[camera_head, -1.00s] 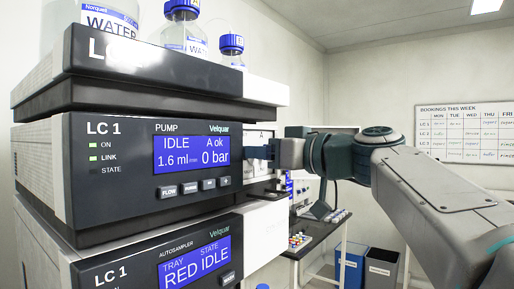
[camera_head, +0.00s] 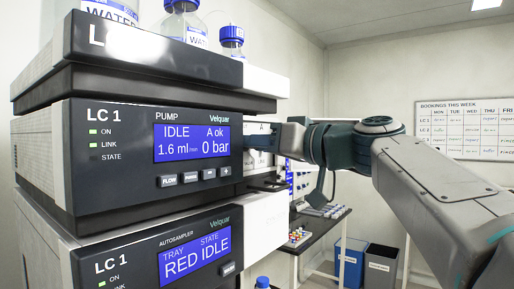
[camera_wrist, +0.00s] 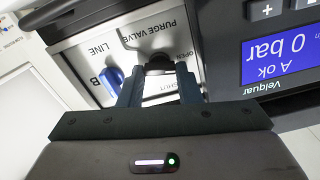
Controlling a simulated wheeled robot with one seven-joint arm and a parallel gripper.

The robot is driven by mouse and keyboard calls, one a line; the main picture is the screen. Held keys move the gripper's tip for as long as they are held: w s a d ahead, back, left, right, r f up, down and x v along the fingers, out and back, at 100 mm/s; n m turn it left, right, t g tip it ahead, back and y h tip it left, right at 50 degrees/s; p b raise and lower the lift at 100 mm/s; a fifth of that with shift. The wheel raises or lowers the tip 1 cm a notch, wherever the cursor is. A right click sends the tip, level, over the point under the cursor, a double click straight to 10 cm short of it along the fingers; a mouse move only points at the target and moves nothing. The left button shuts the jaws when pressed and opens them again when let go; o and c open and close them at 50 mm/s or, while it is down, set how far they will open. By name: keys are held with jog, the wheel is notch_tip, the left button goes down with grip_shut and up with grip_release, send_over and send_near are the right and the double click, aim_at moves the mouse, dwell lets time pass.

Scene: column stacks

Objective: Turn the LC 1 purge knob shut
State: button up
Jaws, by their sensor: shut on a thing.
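The LC 1 pump module (camera_head: 120,140) shows "IDLE", "A ok" and "0 bar" on its blue display. In the wrist view, which is upside down, a dark purge valve knob (camera_wrist: 160,60) sits on a pale panel marked "PURGE VALVE". An "OPEN" mark is beside it and a partly covered "SHUT" mark lies between my fingers. My gripper (camera_wrist: 160,72) is shut on this knob, one finger on each side. The knob's pointing direction cannot be made out. In the head view my gripper (camera_head: 262,136) is at the pump's right side and hides the knob.
A blue knob (camera_wrist: 112,78) marked "LINE B" stands close beside my finger. Blue-capped bottles (camera_head: 184,24) stand on top of the stack. The autosampler (camera_head: 150,255) is below the pump. A bench (camera_head: 318,228) and bins (camera_head: 352,262) are behind.

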jog(key=m+b, duration=0.1)
jog(key=m, duration=0.2)
jog(key=shift+w+m, duration=0.1)
jog(key=shift+m, duration=0.2)
jog(key=m, duration=0.3)
jog(key=shift+d+m, duration=0.1)
jog(key=shift+m, duration=0.2)
jog(key=m, duration=0.4)
jog(key=shift+m, duration=0.3)
jog(key=shift+f+m+p, duration=0.15)
jog(key=shift+m+p, duration=0.35)
jog(key=shift+m, duration=1.3)
jog(key=o, duration=1)
jog(key=b+v, duration=0.3)
jog(key=v, duration=1)
jog(key=shift+d, duration=0.35)
